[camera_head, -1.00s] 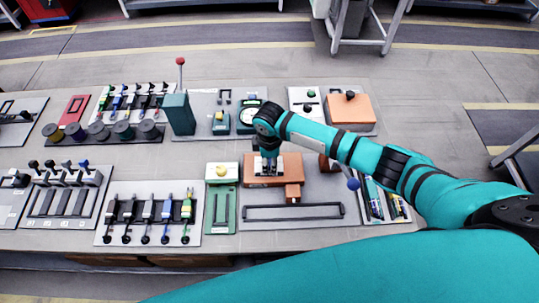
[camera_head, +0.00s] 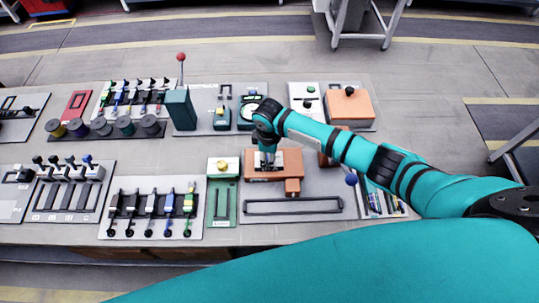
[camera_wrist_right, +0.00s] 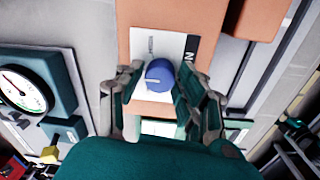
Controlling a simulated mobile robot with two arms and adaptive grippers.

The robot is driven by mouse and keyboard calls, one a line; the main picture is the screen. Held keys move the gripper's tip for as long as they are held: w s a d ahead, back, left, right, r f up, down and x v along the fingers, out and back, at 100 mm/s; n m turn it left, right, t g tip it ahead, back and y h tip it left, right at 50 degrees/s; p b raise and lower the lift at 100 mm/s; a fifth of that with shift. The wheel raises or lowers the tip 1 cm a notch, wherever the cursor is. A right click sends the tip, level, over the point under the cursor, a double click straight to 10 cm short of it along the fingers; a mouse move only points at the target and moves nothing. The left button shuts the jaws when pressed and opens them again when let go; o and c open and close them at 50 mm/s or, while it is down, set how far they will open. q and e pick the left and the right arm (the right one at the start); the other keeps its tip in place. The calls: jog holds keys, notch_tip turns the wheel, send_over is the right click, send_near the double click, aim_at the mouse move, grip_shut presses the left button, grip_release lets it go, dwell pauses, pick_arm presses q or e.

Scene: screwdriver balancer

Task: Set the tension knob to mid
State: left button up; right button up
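The blue tension knob (camera_wrist_right: 160,74) sits on a white label plate (camera_wrist_right: 142,47) on an orange box, seen in the right wrist view. A pale mark on the knob points roughly left in that view, and a short grey line is printed on the plate above it. My right gripper (camera_wrist_right: 158,84) is open, with one finger on each side of the knob; I cannot tell whether they touch it. In the head view my right gripper (camera_head: 267,160) is over the orange box (camera_head: 292,171) and hides the knob. My left gripper is not in view.
A green device with a round gauge (camera_wrist_right: 22,92) stands left of the box in the wrist view. In the head view, a green slider panel with a yellow knob (camera_head: 223,165) is left of the box, a dark bar handle (camera_head: 293,206) in front, and a red-topped lever (camera_head: 181,58) behind.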

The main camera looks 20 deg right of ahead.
jog(key=shift+o, duration=1.3)
jog(key=shift+r, duration=0.1)
notch_tip(320, 180, up, 12)
jog(key=shift+s, duration=0.3)
jog(key=shift+a, duration=0.15)
